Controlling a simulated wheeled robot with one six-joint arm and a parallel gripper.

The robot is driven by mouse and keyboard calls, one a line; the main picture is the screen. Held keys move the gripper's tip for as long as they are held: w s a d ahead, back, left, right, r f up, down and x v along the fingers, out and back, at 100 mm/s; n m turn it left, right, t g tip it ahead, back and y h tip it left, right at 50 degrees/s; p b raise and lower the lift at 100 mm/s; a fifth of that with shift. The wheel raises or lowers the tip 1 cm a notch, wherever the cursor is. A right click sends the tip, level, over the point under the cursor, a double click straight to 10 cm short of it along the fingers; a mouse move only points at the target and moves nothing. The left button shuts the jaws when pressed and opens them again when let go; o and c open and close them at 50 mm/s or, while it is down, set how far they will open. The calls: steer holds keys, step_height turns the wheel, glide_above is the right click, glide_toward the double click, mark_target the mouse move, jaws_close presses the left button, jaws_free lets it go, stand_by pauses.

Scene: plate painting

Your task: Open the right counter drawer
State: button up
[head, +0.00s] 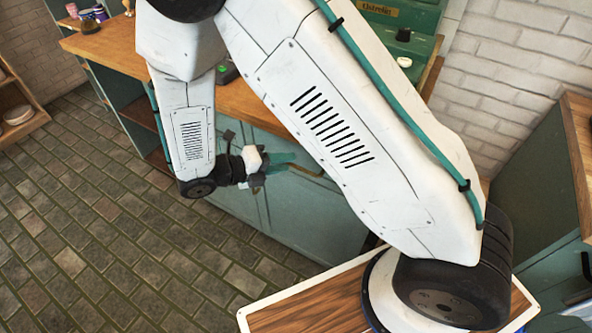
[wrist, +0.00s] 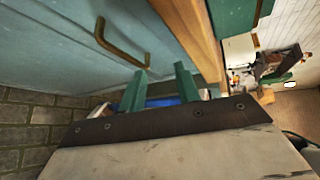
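The teal counter (head: 290,205) with a wooden top stands behind my arm, which hides much of its front. My gripper (head: 280,165) is in front of the counter's front, just below the wooden top edge. In the wrist view its two teal fingers (wrist: 161,88) are apart, with no object clearly held between them. A brass bar handle (wrist: 111,43) on a teal front panel (wrist: 60,45) lies up and left of the fingers, apart from them. I cannot tell whether this panel belongs to the right drawer, and no drawer clearly shows as pulled out.
The wooden counter edge (wrist: 190,38) runs close beside the fingers. A wood-topped board (head: 290,313) is at the bottom, near my arm's base. Another teal cabinet (head: 545,200) stands at the right. The tiled floor (head: 110,240) at the left is clear.

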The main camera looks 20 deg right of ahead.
step_height(320, 180, down, 6)
steer(key=a+n+t+h, duration=0.1)
steer(key=a+n+t, duration=0.15)
steer(key=n, duration=0.35)
steer(key=x, duration=0.8)
steer(key=shift+w, duration=0.2)
steer(key=shift+a, duration=0.1)
jaws_close()
